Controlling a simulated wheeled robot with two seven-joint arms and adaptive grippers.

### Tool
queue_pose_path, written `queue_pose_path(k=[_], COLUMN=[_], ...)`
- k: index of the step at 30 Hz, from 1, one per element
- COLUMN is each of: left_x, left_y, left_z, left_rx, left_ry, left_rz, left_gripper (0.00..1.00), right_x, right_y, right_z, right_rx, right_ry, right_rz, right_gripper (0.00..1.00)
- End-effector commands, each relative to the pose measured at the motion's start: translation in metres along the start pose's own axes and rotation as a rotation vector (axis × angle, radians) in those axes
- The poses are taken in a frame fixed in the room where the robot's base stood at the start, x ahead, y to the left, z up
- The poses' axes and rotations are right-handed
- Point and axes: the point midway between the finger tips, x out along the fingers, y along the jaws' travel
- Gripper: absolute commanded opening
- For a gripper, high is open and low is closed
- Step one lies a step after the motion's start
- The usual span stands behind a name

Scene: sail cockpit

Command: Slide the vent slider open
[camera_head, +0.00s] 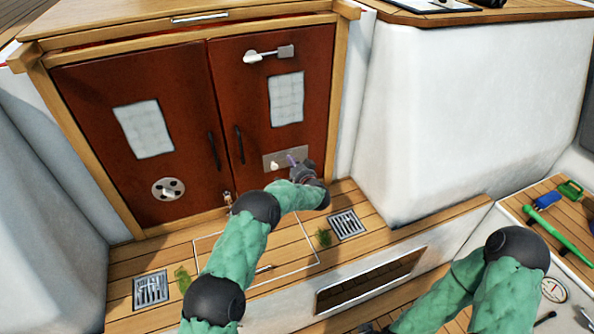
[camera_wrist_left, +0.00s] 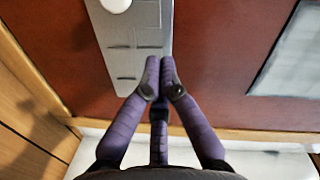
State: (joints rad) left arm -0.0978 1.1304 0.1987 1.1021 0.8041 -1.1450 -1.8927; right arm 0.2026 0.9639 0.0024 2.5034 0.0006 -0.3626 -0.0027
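The vent slider is a grey metal plate (camera_head: 285,157) low on the right-hand red-brown door, with a small white knob (camera_head: 274,166) toward its left end. In the left wrist view the plate (camera_wrist_left: 140,40) runs up the picture and the knob (camera_wrist_left: 116,4) is cut by the top edge. My left gripper (camera_head: 292,160) is in front of the plate, right of the knob. In the wrist view its purple fingertips (camera_wrist_left: 160,64) are together with nothing seen between them, apart from the knob. I cannot tell whether they touch the plate.
The left door has a round vent (camera_head: 168,188). Dark handles (camera_head: 240,144) stand at the doors' meeting edges, and a latch (camera_head: 268,54) is above. A drain grate (camera_head: 347,224) lies in the wooden deck below. A white wall (camera_head: 450,110) bounds the right.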

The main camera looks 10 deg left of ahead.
Motion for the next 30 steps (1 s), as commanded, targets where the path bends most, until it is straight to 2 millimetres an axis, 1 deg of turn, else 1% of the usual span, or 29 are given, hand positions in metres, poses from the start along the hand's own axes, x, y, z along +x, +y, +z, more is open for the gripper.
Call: queue_pose_path(k=[1, 7, 12, 23, 26, 30], left_x=[0.002, 0.005, 0.006, 0.006, 0.007, 0.007], left_y=[0.002, 0.001, 0.001, -0.001, -0.006, -0.014], left_z=[0.011, 0.030, 0.036, 0.037, 0.044, 0.058], left_rx=[0.003, 0.002, 0.002, 0.002, 0.003, 0.004], left_ry=[-0.004, -0.002, -0.002, -0.003, -0.003, -0.004], left_rz=[0.002, 0.002, 0.003, 0.002, 0.001, 0.002], left_gripper=[0.00, 0.00, 0.00, 0.00, 0.00, 0.00], right_x=[0.005, 0.011, 0.012, 0.011, 0.005, -0.004], right_y=[0.002, 0.004, 0.004, 0.004, 0.002, -0.002], right_z=[0.000, -0.001, -0.001, -0.001, 0.000, 0.000], right_rx=[0.000, 0.000, 0.000, 0.000, 0.000, 0.000], right_ry=[0.000, 0.000, 0.000, 0.000, 0.000, 0.000], right_rz=[0.000, 0.000, 0.000, 0.000, 0.000, 0.000], right_gripper=[0.44, 0.44, 0.44, 0.44, 0.44, 0.44])
